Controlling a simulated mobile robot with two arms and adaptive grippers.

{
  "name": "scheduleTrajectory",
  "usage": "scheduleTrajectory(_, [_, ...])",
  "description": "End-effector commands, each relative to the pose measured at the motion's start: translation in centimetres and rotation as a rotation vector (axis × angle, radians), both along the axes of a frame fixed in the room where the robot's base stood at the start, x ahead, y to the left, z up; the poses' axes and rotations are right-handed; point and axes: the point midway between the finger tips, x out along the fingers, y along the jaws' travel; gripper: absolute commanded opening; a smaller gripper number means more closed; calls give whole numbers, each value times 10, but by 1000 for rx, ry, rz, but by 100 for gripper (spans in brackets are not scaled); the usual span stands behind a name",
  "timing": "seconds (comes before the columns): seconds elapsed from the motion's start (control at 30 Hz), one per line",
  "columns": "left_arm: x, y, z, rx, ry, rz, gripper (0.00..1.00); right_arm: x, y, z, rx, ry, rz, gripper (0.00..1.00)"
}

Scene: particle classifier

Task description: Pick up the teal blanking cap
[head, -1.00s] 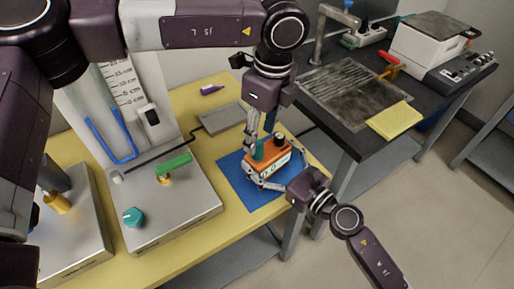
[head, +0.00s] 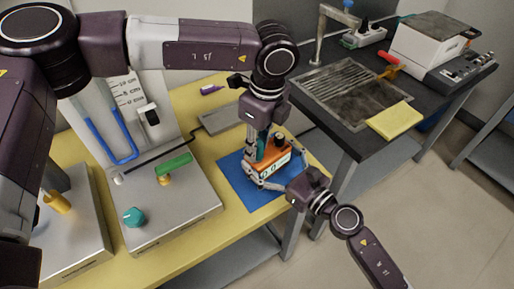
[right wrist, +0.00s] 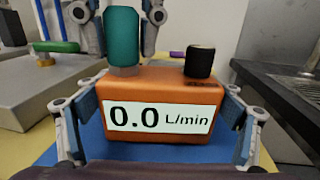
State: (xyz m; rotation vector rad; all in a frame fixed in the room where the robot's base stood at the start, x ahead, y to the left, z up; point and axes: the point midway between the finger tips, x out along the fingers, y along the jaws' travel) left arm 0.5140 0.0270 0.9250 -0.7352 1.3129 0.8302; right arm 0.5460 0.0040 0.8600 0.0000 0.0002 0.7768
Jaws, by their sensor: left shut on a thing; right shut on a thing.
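The teal blanking cap (head: 262,143) stands upright on the left part of the top of an orange flow meter (head: 275,163). It also shows in the right wrist view (right wrist: 122,40). My left gripper (head: 259,150) points down from above and is shut on the cap, one finger on each side. My right gripper (head: 272,175) is shut on the orange meter, with blue pads at its two ends in the right wrist view. The meter's display reads 0.0 L/min. A black knob (right wrist: 199,62) sits on its top right.
The meter is on a blue mat (head: 235,180) on a yellow bench (head: 205,220). To the left stands a grey apparatus with a teal knob (head: 133,217) and a green handle (head: 174,164). A grey plate (head: 220,118) lies behind. A dark bench stands right.

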Motion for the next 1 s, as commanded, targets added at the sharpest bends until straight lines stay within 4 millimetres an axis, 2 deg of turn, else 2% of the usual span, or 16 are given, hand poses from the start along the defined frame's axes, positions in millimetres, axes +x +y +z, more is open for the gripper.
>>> scheduleTrajectory(0.17, [0,0,1,-1,-1,0,5,0,0,1,1,-1,-1,38])
scheduleTrajectory(0.27, [1,0,9,-1,-2,1,5,0,0,1,1,-1,-1,38])
scheduleTrajectory(0.7, [1,0,88,-1,-3,1,5,0,0,0,0,0,0,38])
scheduleTrajectory(0.83, [0,0,98,-1,0,-1,5,0,0,0,0,0,1,38])
scheduleTrajectory(1.0, [0,0,101,0,0,-1,5,0,0,0,0,0,1,38])
